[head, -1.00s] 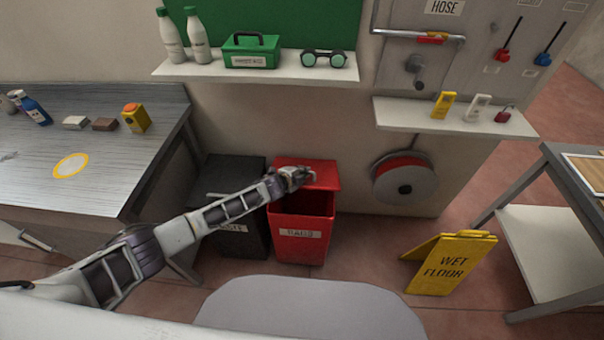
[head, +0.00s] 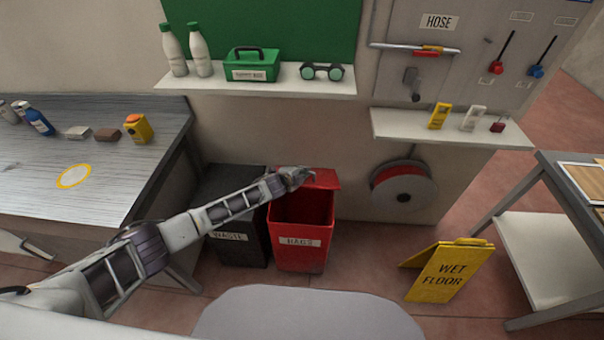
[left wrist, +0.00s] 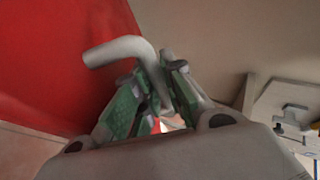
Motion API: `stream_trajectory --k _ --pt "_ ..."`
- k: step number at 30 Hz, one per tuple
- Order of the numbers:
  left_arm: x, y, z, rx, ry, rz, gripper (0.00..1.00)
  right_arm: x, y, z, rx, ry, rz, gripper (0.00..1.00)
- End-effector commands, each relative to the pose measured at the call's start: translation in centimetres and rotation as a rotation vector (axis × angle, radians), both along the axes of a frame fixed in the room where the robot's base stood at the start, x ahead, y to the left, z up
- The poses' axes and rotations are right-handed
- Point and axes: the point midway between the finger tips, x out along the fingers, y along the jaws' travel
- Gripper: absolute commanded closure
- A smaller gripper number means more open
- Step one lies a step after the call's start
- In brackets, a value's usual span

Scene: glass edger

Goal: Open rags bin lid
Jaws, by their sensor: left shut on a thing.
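The red rags bin (head: 301,240) stands on the floor against the wall, with a white RAGS label on its front. Its red lid (head: 322,179) is raised and tilted back toward the wall, and the dark inside of the bin shows. My left gripper (head: 297,178) is at the lid's left part. In the left wrist view my left gripper (left wrist: 154,95) is shut on the grey bent lid handle (left wrist: 122,50), beside the red lid surface (left wrist: 55,55). My right gripper is not in view.
A black waste bin (head: 238,245) stands left of the rags bin, under my left arm. A yellow wet floor sign (head: 449,271) stands at the right. A hose reel (head: 404,188) hangs on the wall. A metal table (head: 110,185) is at the left.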

Motion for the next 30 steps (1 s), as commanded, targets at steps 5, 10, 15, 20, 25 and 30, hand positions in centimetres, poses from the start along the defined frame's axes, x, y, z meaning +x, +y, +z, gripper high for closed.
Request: stream_trajectory --k 5,10,15,20,25,30 --pt "0.2 0.0 0.2 -0.002 -0.004 0.000 1.00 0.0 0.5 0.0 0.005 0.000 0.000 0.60" --pt "0.1 0.0 0.2 -0.002 -0.003 0.000 0.86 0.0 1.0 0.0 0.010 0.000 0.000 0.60" --pt "0.1 0.0 0.1 -0.001 -0.002 0.000 0.79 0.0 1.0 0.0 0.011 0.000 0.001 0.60" --pt "0.0 0.0 0.1 0.000 -0.001 0.000 0.79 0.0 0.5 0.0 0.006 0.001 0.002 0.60" --pt "-0.1 0.0 0.1 -0.001 0.000 0.000 0.79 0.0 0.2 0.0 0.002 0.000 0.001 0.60" --pt "-0.5 0.2 0.2 -0.001 0.000 0.000 0.79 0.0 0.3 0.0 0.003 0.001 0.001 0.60"
